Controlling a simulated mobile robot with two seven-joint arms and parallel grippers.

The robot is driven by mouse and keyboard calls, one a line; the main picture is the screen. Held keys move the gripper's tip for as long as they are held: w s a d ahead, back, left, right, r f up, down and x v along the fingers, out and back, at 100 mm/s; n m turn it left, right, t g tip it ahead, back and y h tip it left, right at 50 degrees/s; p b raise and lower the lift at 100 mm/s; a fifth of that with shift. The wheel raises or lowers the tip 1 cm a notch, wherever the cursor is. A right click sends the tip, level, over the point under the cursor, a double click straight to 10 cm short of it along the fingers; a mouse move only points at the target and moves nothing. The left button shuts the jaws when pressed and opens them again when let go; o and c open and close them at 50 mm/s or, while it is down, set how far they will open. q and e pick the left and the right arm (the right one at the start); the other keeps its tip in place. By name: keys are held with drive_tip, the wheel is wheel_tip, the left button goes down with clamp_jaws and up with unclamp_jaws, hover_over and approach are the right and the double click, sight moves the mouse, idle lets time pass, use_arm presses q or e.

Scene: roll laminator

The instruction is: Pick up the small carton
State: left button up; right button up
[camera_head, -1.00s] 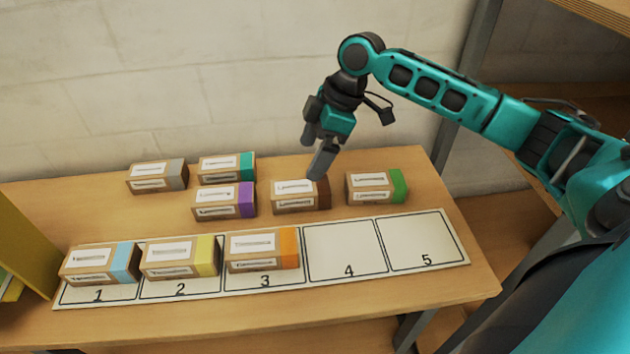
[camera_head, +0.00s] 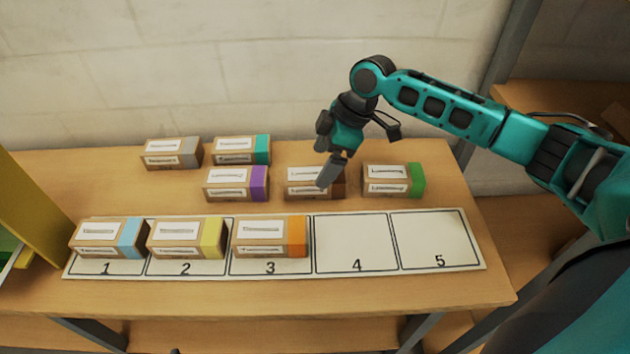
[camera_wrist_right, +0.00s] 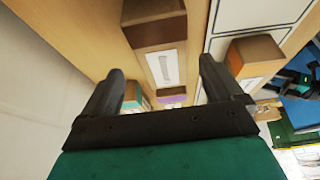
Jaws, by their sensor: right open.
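Several small brown cartons with white labels and coloured end bands stand on the wooden table. My right gripper (camera_head: 328,173) is open, its fingers pointing down over the brown-banded carton (camera_head: 300,184) in the back group, hiding part of it. In the right wrist view a dark-ended, white-labelled carton (camera_wrist_right: 160,40) lies ahead of the two spread fingers, roughly between them. The green-banded carton (camera_head: 388,180) stands to its right, the purple-banded one (camera_head: 232,184) to its left. Contact between fingers and carton cannot be told. My left gripper is not in view.
Grey-banded (camera_head: 170,154) and teal-banded (camera_head: 238,150) cartons stand behind. Blue-banded (camera_head: 105,238), yellow-banded (camera_head: 185,239) and orange-banded (camera_head: 266,238) cartons occupy spaces 1 to 3 of the white numbered mat (camera_head: 440,240); 4 and 5 are empty. A yellow panel (camera_head: 35,215) stands at left.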

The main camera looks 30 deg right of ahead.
sight(316, 173)
drive_tip(key=x, duration=0.5)
drive_tip(key=shift+s+a, duration=0.1)
drive_tip(key=shift+s, duration=0.05)
drive_tip(key=c, duration=1.3)
